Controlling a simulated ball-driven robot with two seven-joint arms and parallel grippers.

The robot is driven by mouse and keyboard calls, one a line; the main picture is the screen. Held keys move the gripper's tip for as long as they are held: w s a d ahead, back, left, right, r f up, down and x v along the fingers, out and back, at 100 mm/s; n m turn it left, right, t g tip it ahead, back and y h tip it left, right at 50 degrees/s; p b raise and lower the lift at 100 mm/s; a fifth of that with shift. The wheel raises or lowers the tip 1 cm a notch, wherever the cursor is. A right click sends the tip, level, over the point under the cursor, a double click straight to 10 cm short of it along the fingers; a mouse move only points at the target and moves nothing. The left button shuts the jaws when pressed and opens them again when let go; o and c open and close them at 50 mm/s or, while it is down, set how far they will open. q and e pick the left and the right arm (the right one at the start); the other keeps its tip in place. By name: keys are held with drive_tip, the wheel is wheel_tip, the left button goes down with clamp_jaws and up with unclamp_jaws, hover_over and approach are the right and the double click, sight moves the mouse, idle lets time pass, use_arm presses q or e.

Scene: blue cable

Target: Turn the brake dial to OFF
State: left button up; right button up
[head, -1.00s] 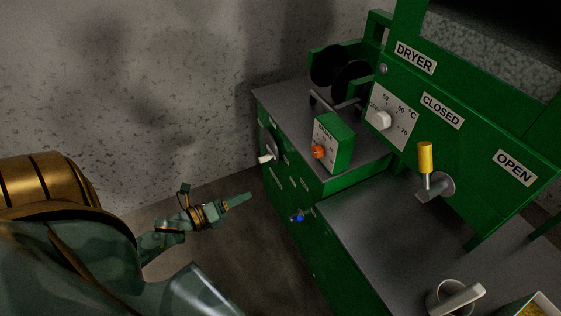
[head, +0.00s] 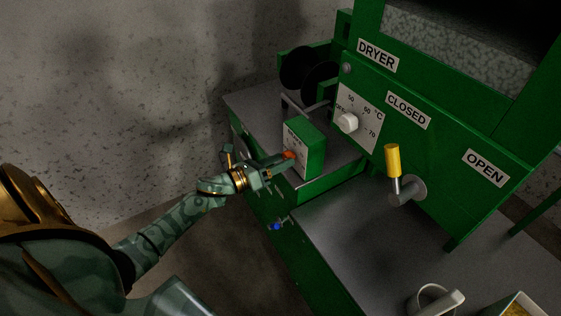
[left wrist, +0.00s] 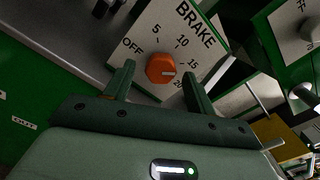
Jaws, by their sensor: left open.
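The orange brake dial (left wrist: 161,68) sits on a white plate (left wrist: 183,38) marked BRAKE, OFF, 5, 10, 15 and 20. In the left wrist view its pale pointer line points right, toward the 15 to 20 side, away from OFF. In the head view the dial (head: 289,155) is on the front of a small green box (head: 309,150), partly hidden by my fingers. My left gripper (head: 286,163) is open, and in the left wrist view its fingertips (left wrist: 158,76) are on either side of the dial. Contact cannot be told. My right gripper is not in view.
A white temperature knob (head: 347,122) sits on the dryer panel behind the box. A yellow-handled lever (head: 392,162) stands to the right. A blue item (head: 277,226) is on the cabinet front below. A white mug (head: 430,299) stands on the grey counter (head: 345,225), which is otherwise mostly clear.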

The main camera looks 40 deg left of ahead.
use_arm(q)
drive_tip(key=shift+w+d, duration=0.15)
drive_tip(key=shift+w, duration=0.15)
drive_tip(key=c, duration=1)
drive_tip(key=shift+o, duration=0.2)
